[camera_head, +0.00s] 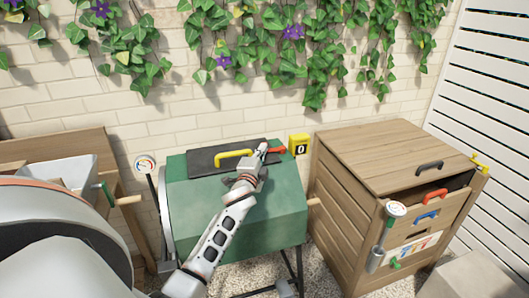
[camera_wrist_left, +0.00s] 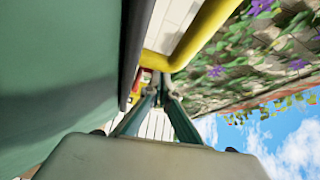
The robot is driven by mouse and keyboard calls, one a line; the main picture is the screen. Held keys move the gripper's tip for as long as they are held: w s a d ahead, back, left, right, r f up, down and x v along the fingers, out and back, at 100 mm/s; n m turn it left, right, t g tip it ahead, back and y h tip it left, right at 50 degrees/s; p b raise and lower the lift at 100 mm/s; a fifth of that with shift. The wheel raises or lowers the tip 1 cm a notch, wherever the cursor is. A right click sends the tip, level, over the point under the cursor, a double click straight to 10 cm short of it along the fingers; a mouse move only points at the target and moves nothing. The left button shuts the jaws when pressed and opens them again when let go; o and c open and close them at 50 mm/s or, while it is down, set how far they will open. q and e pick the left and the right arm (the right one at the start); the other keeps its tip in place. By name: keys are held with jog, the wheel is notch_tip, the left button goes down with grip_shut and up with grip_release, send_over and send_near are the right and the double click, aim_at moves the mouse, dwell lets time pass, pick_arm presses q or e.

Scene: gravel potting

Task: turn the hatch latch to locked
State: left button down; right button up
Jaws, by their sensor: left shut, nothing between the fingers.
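The green drum (camera_head: 270,205) has a dark hatch (camera_head: 204,164) on its top with a yellow handle (camera_head: 233,154). A small red latch (camera_head: 277,150) sits at the hatch's right end, beside the yellow counter box. My left gripper (camera_head: 262,148) is shut and empty, with its fingertips beside the latch's left end. I cannot tell whether they touch it. In the left wrist view the closed fingertips (camera_wrist_left: 158,82) are near a bit of red (camera_wrist_left: 136,84), and the yellow handle (camera_wrist_left: 190,45) crosses close by. The latch is mostly hidden there. My right gripper is not in view.
A yellow counter box (camera_head: 299,144) reading 0 stands behind the drum's right end. A wooden cabinet (camera_head: 345,205) with coloured handles stands close on the right. A brick wall with ivy is behind.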

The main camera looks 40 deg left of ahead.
pick_arm(q)
jog(key=shift+a+r, duration=0.25)
jog(key=shift+a, duration=0.2)
dwell(0.3)
jog(key=shift+s+d+f, duration=0.15)
jog(key=shift+s+d, duration=0.05)
jog(key=shift+s, duration=0.2)
jog(key=r+v, duration=0.1)
jog(key=v, duration=1)
jog(key=s+d+f+n+g+h, duration=0.6)
jog(key=s+d+f+h, duration=0.3)
jog(key=s+d+f, duration=1.6)
notch_tip(320, 180, down, 3)
jog(key=shift+d+f+n+g, duration=0.2)
jog(key=shift+d+n+g, duration=0.1)
jog(key=shift+d+n, duration=0.45)
jog(key=shift+a, duration=0.1)
